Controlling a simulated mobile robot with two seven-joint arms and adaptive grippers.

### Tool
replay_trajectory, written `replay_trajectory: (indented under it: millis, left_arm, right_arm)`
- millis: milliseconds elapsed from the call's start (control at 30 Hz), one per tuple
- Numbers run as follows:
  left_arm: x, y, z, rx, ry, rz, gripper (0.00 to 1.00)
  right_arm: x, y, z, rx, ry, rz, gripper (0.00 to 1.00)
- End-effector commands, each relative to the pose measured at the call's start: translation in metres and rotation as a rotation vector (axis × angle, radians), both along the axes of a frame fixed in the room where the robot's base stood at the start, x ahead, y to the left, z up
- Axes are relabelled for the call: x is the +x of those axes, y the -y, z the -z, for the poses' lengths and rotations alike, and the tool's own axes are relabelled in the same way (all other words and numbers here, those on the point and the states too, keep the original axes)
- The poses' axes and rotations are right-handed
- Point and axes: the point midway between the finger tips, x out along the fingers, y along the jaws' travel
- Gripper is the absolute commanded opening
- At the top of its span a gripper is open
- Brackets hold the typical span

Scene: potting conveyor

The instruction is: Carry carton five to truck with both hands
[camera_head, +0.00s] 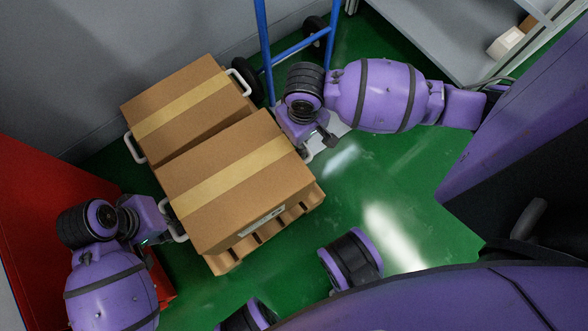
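Two taped brown cartons with white side handles stand side by side: a near carton (235,185) and a far carton (185,105). No number can be read on either. My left gripper (169,222) is at the near carton's left handle (181,236); its fingers are partly hidden, so its grip is unclear. My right gripper (317,146) is at the near carton's right side by the other handle (309,154), its fingers apart. The near carton rests on a wooden pallet (222,264). A blue hand truck (298,48) with black wheels stands behind, at the top.
A red cabinet or panel (40,215) is at the left, close to my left arm. A grey wall (90,60) runs behind the cartons. A grey shelf (435,35) stands at the top right. Green floor (345,185) is open right of the pallet.

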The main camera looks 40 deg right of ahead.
Motion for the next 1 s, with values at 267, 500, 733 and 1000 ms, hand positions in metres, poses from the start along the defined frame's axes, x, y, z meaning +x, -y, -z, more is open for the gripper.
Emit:
replay_trajectory:
  millis: [267, 500, 733, 1000]
  left_arm:
    - [0.001, -0.005, 0.0, 0.01, 0.002, -0.004, 0.0]
    - [0.001, -0.006, -0.002, 0.011, 0.003, -0.005, 0.0]
    - [0.004, -0.006, -0.025, 0.012, 0.016, -0.006, 0.0]
    - [0.01, -0.007, -0.077, 0.012, 0.05, -0.005, 0.0]
  right_arm:
    - [0.002, 0.005, -0.001, -0.013, 0.003, 0.003, 0.0]
    - [0.003, 0.006, -0.003, -0.014, 0.005, 0.004, 0.0]
    - [0.005, 0.007, -0.026, -0.016, 0.019, 0.004, 0.0]
    - [0.011, 0.008, -0.078, -0.017, 0.052, 0.006, 0.0]
